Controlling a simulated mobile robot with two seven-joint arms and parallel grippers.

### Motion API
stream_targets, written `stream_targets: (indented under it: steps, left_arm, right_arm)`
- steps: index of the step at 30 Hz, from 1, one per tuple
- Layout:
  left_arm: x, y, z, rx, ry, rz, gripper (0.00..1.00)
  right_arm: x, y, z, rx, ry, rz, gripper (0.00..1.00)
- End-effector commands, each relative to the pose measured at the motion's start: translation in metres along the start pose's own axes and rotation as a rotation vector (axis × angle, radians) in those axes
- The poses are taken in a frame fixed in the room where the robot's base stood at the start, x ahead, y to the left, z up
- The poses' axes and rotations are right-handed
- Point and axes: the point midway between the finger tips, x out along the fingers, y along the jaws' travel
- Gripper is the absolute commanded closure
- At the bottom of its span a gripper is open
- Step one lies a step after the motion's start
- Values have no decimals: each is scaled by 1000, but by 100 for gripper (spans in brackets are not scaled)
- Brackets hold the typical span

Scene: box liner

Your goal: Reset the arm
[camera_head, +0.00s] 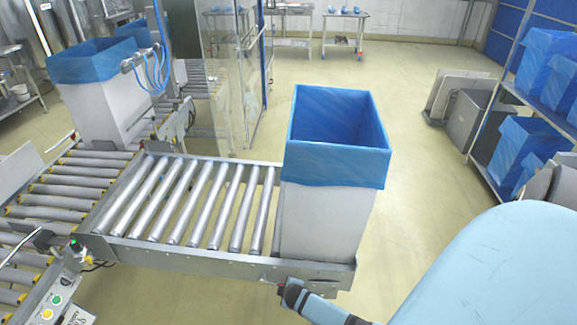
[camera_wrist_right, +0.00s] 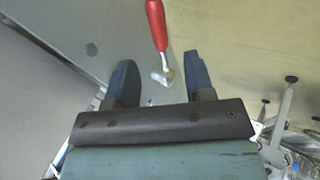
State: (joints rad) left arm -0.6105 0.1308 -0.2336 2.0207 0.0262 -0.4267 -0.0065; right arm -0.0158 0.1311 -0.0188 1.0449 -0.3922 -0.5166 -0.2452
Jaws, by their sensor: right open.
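My right arm comes in from the lower right in the head view. Its gripper (camera_head: 284,289) is by the front edge of the roller conveyor (camera_head: 190,248), below the near box. In the right wrist view the two fingers of the right gripper (camera_wrist_right: 158,68) are spread apart. A red-handled lever (camera_wrist_right: 156,24) with a metal end shows in the gap between them; I see clear space between it and both fingers. My left gripper is out of view.
A white box (camera_head: 325,222) with a blue liner (camera_head: 337,150) stands on the conveyor's right end. Another lined box (camera_head: 105,112) stands at the back left. A shelf (camera_head: 490,122) with blue-lined boxes is at the right. The floor (camera_head: 430,180) between is clear.

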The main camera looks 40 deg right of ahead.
Motion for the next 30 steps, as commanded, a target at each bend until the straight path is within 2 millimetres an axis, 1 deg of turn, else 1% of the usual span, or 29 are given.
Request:
stream_targets:
  steps: [17, 20, 23, 26, 27, 29, 30]
  left_arm:
    - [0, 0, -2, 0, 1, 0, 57]
    - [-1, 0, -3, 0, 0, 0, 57]
    - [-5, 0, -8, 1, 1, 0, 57]
    - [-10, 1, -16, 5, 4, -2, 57]
    - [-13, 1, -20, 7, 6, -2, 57]
    - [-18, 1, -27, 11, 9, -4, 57]
    - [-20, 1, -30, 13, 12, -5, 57]
  right_arm:
    - [-1, 1, 0, 0, 0, 0, 52]
    - [-5, 0, -1, 4, 8, -1, 52]
    - [-26, -7, -6, 31, 49, -9, 52]
    - [-72, -22, -18, 92, 140, -33, 52]
    - [-97, -29, -25, 128, 186, -50, 52]
    - [-141, -41, -36, 189, 263, -84, 52]
    - [-170, -48, -43, 229, 310, -111, 52]
